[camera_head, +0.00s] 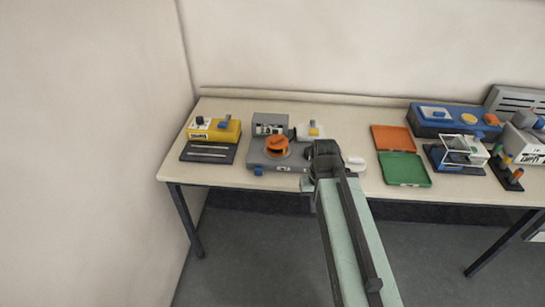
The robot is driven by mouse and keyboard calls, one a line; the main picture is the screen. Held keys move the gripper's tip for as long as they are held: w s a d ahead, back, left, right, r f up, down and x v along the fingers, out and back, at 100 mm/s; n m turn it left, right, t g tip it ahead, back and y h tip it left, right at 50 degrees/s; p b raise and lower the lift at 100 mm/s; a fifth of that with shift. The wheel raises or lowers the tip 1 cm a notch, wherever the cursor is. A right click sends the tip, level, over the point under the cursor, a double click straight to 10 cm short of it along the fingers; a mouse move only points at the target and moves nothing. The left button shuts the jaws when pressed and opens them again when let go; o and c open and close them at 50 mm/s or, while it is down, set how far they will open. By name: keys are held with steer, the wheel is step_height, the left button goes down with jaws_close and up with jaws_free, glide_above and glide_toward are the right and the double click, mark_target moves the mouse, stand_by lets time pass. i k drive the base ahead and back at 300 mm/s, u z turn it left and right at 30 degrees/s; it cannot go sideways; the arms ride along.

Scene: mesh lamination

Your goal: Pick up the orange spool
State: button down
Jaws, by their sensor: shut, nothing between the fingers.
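The orange spool (277,146) sits on a grey device (267,166) on the table, left of the middle of the view. It appears upright, with an orange rim on top and a base below. My gripper (323,147) is at the end of my pale green arm, just right of the spool and apart from it in the picture. The gripper is dark, shut and empty. It hides part of the grey device's right side. How high the gripper is above the table is hard to tell.
A yellow device (216,129) stands at the table's left end. An orange tray (393,138) and a green tray (404,169) lie to the right. A blue device (447,119) and several other items crowd the right side. A wall stands behind and to the left.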

mark_target(276, 145)
steer(key=u, duration=0.15)
steer(key=i, duration=0.5)
steer(key=u, duration=3.35)
steer(key=k, duration=1.15)
steer(key=z, duration=0.45)
steer(key=i, duration=0.9)
